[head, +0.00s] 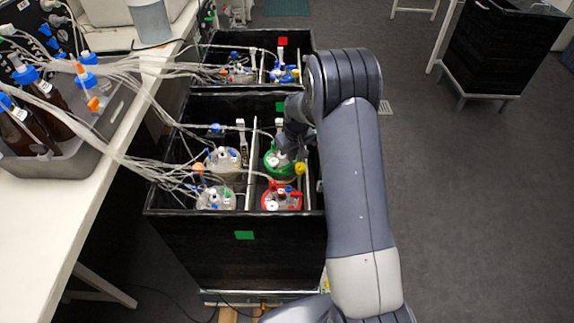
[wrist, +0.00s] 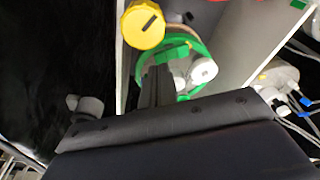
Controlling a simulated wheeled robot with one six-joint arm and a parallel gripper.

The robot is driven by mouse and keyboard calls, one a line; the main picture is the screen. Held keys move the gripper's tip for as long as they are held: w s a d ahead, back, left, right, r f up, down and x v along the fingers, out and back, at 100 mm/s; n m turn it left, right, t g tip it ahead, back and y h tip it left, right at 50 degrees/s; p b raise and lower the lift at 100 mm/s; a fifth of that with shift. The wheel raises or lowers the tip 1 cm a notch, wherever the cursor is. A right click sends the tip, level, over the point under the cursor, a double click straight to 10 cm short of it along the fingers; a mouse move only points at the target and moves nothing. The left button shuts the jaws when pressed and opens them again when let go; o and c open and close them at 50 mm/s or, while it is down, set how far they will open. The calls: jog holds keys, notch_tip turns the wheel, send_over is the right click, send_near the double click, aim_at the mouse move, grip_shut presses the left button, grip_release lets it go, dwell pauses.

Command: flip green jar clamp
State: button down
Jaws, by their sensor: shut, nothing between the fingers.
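The green-ringed jar (head: 272,164) stands in the right compartment of the near black shaker box, behind the red-ringed jar. My gripper (head: 291,150) reaches down over it and partly hides it. In the wrist view the green ring (wrist: 197,50) shows around the jar lid, with a yellow knob (wrist: 145,25) and a white cap (wrist: 203,70) beside it. My dark gripper fingers (wrist: 158,87) are shut and empty, in front of the ring. I cannot tell whether they touch the clamp. The clamp's own lever is not clear in either view.
The red-ringed jar (head: 282,197) is close in front, and clear-topped jars (head: 222,160) stand across the white divider (head: 251,165). Many tubes run left to the bench (head: 130,130). A second black box (head: 215,45) is behind. Floor on the right (head: 470,200) is clear.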

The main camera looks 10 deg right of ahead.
jog(key=shift+f+b, duration=0.75)
jog(key=shift+f, duration=0.25)
dwell(0.5)
jog(key=shift+r, duration=0.15)
jog(key=shift+r+p, duration=1.9)
jog(key=shift+r, duration=1.55)
jog(key=shift+f, duration=0.1)
notch_tip(320, 180, down, 7)
jog(key=b, duration=0.4)
